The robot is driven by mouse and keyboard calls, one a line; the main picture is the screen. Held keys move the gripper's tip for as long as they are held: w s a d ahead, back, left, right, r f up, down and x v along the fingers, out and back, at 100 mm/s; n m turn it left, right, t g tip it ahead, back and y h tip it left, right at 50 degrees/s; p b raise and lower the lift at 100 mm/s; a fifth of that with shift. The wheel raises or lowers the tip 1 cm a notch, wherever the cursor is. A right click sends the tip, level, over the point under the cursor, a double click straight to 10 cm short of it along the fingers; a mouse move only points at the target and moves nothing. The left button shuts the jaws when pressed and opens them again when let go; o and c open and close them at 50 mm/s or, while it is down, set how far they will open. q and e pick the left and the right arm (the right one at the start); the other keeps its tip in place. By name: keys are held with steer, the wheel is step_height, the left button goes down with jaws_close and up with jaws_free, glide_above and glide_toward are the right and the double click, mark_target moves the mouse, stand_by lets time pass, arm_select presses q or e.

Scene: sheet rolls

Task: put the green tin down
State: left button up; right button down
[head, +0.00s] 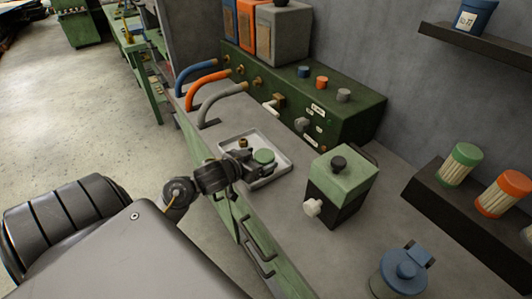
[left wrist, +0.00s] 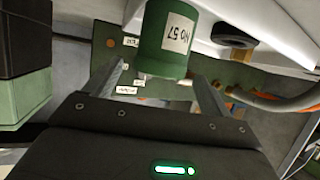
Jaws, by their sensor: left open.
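The green tin (head: 263,157) is in the white tray (head: 286,168) on the counter, its round lid showing in the head view. In the left wrist view the tin (left wrist: 166,42) shows large, with a white label reading "No 57". My left gripper (head: 247,168) is right beside the tin, partly covering it in the head view. In the left wrist view its two fingers (left wrist: 160,78) are spread, one to each side of the tin's near end, with gaps visible. The tin's base is hidden in the head view. My right gripper is not in view.
A small brass-coloured piece (head: 243,143) is in the tray beside the tin. A green and black canister (head: 341,180) stands right of the tray. A dark green panel box (head: 340,105) and curved hoses (head: 208,77) are behind. A blue container (head: 403,270) stands at the front right.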

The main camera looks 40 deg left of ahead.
arm_select(q)
steer(key=v, duration=0.7)
steer(key=shift+p, duration=0.3)
